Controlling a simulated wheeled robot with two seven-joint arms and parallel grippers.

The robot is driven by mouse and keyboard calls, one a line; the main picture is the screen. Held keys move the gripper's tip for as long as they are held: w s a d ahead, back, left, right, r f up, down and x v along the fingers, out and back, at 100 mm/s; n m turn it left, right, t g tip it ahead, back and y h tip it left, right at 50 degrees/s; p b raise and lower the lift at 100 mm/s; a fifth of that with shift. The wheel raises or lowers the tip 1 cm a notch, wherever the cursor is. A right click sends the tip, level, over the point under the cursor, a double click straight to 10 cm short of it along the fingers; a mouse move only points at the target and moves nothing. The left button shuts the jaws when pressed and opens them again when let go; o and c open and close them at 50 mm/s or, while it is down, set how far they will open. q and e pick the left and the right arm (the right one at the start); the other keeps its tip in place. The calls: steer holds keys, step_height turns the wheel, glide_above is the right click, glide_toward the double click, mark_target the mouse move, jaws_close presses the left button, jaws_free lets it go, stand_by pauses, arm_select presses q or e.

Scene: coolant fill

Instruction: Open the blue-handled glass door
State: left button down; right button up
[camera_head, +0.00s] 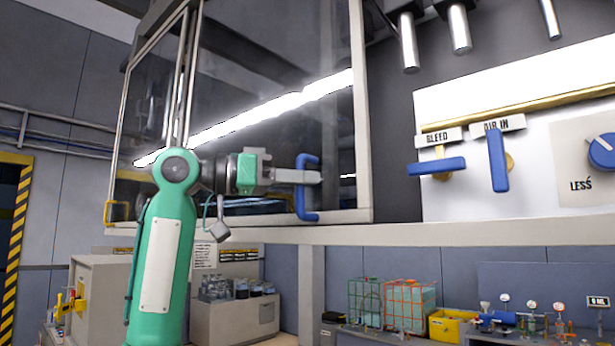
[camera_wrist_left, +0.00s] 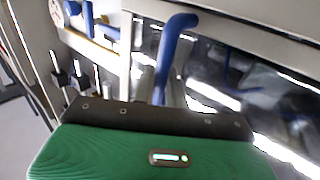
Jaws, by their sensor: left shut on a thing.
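The glass door (camera_head: 262,90) is a framed pane on the raised cabinet in the head view. Its blue handle (camera_head: 303,205) is an upright bar near the pane's lower right. My left gripper (camera_head: 312,177) reaches in from the left and is shut on the blue handle. The handle also shows in the left wrist view (camera_wrist_left: 173,45), with its lower part hidden behind the gripper body. In the head view the door's right edge lies along the cabinet's light post (camera_head: 362,150). My right gripper is not in view.
A white panel right of the door carries blue levers (camera_head: 436,167) (camera_head: 497,160) and a blue knob (camera_head: 602,150). A yellow handle (camera_head: 110,213) is at the cabinet's lower left. A ledge (camera_head: 450,233) runs below the door. Benches with bottles (camera_head: 220,288) and crates stand behind.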

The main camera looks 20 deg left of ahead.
arm_select(q)
steer(key=c, duration=1.8)
jaws_free()
steer(key=shift+s, duration=0.1)
steer(key=shift+s+a, duration=0.1)
steer(key=shift+a, duration=0.1)
steer(key=b+v, duration=0.5)
steer(key=v, duration=0.8)
steer(key=shift+s, duration=0.15)
steer(key=shift+a, duration=0.1)
